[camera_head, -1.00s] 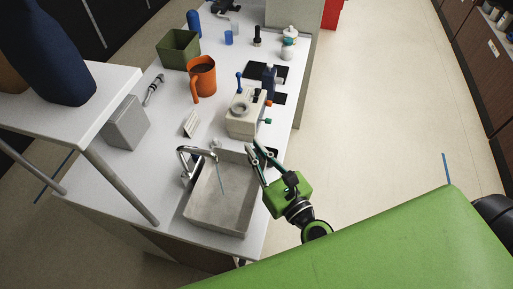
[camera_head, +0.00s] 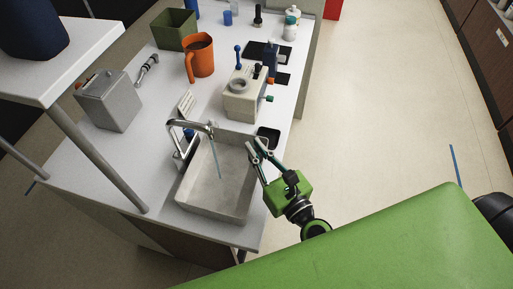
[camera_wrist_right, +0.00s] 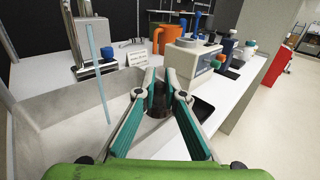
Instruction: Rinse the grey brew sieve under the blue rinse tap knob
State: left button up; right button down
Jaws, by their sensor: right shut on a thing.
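My right gripper (camera_head: 257,145) is at the back right corner of the sink (camera_head: 247,205). In the wrist view its fingertips (camera_wrist_right: 160,92) are closed on a small, dark, round thing, which looks like the brew sieve (camera_wrist_right: 158,103); the fingers partly hide it. In the head view the sieve is too small to make out. The chrome tap (camera_head: 185,124) stands at the sink's left, with a blue knob (camera_head: 189,133) beside it. A thin water stream (camera_head: 217,162) falls from the spout into the sink, left of my gripper and apart from it. My left gripper is not in view.
A black tray (camera_head: 270,132) lies just beyond my right gripper. Behind the sink stand a cream coffee machine (camera_head: 240,106), a small sign (camera_head: 186,103) and an orange jug (camera_head: 201,56). A grey metal box (camera_head: 112,104) stands left. The floor at right is clear.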

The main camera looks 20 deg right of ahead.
jog(key=shift+w+a+p, duration=0.1)
jog(key=shift+a+p, duration=0.35)
jog(key=shift+p, duration=0.05)
jog(key=shift+w+a, duration=0.1)
jog(key=shift+a, duration=0.25)
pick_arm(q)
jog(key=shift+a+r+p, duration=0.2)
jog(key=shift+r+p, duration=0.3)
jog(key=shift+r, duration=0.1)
pick_arm(e)
jog(key=w+a, duration=0.1)
jog(key=a, duration=0.6)
jog(key=shift+w+a, duration=0.15)
jog(key=shift+w, duration=0.05)
dwell(1.3)
pick_arm(q)
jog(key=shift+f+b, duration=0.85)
jog(key=shift+b, duration=0.05)
pick_arm(e)
jog(key=shift+s+d, duration=0.3)
jog(key=shift+d, duration=1.2)
jog(key=shift+s+d, duration=0.3)
jog(key=shift+d, duration=1.15)
jog(key=shift+s+d, duration=0.3)
jog(key=shift+d, duration=1.2)
